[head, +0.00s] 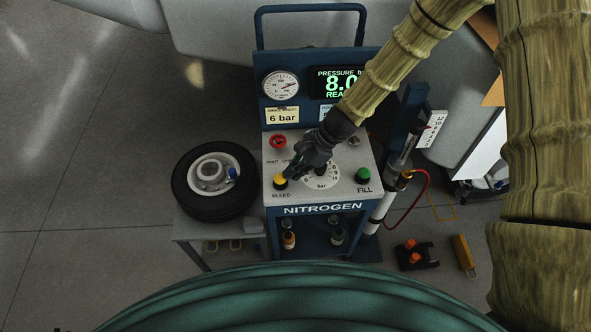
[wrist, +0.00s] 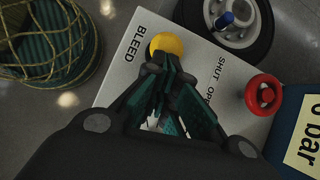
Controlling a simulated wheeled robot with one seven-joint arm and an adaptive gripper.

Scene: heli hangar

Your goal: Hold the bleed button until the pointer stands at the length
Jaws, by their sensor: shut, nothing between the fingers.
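The yellow bleed button (head: 280,183) sits at the left front of the nitrogen cart's grey panel, above the word BLEED. It also shows in the wrist view (wrist: 166,43). My gripper (head: 290,174) is shut and empty, its fingertips right at the button's edge. In the wrist view the fingertips (wrist: 163,66) overlap the button's lower side; I cannot tell whether they press it. The strut (head: 403,152) stands right of the cart, beside a white marked card (head: 433,128). A small red mark shows near the card; its reading is too small to tell.
The panel carries a red shut/open knob (head: 278,141), a green fill button (head: 363,175) and a partly hidden bar dial (head: 321,182). Above are a round gauge (head: 281,85), a "6 bar" label (head: 282,116) and a partly covered display (head: 338,83). A wheel (head: 213,180) lies left.

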